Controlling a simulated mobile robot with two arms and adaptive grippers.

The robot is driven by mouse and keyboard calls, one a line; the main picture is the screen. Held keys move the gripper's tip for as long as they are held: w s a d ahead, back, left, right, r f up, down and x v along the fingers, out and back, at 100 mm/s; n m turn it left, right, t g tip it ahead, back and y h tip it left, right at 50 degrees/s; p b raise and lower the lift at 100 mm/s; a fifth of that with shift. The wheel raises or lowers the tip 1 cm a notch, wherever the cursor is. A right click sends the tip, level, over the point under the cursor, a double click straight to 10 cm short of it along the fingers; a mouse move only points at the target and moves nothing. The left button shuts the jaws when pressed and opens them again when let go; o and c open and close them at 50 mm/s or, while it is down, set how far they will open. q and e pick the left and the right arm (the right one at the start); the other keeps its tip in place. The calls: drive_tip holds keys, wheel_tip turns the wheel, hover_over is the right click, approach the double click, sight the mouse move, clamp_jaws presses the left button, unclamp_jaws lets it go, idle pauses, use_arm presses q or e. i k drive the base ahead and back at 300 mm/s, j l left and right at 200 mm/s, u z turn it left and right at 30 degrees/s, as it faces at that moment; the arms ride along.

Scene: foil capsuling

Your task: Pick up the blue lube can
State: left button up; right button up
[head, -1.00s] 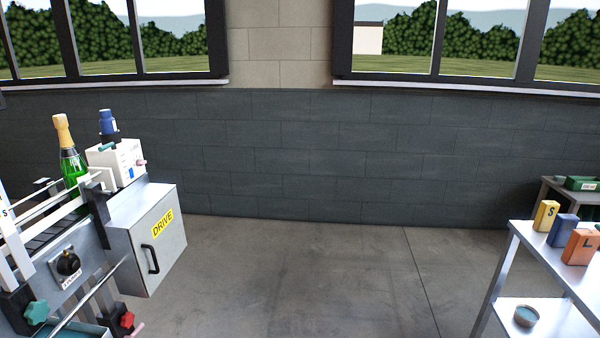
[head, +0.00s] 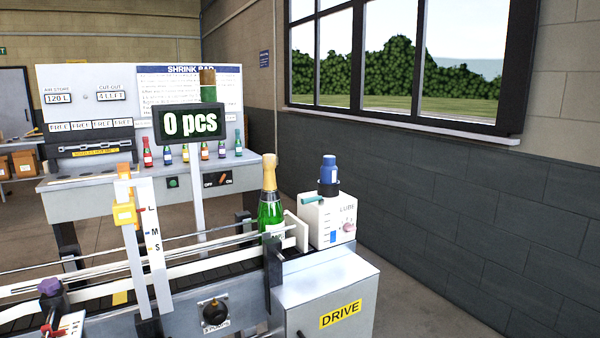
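A small blue can (head: 328,170) stands upright in a dark holder on top of the white box marked LUBE (head: 327,218), at the right end of the conveyor line. It is right of the green champagne bottle (head: 270,212) with a gold top. No gripper touches the can. Neither of my grippers shows in the head view.
The grey DRIVE cabinet (head: 326,296) stands in front of the lube box. Conveyor rails (head: 150,262) run left, below a counter display reading 0 pcs (head: 184,124). A shrink bar bench (head: 108,190) is behind. Floor is free on the right.

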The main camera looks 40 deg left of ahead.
sight(329, 171)
drive_tip(key=i+l+u, duration=0.1)
drive_tip(key=i+u, duration=0.15)
drive_tip(key=u, duration=0.15)
drive_tip(key=i+l+u, duration=0.2)
drive_tip(key=u, duration=0.2)
drive_tip(key=i+l+u, duration=0.25)
drive_tip(key=u, duration=0.15)
drive_tip(key=i+l+u, duration=0.15)
drive_tip(key=l+u, duration=0.3)
drive_tip(key=i+l+u, duration=0.1)
drive_tip(key=l+u, duration=0.15)
drive_tip(key=u, duration=0.15)
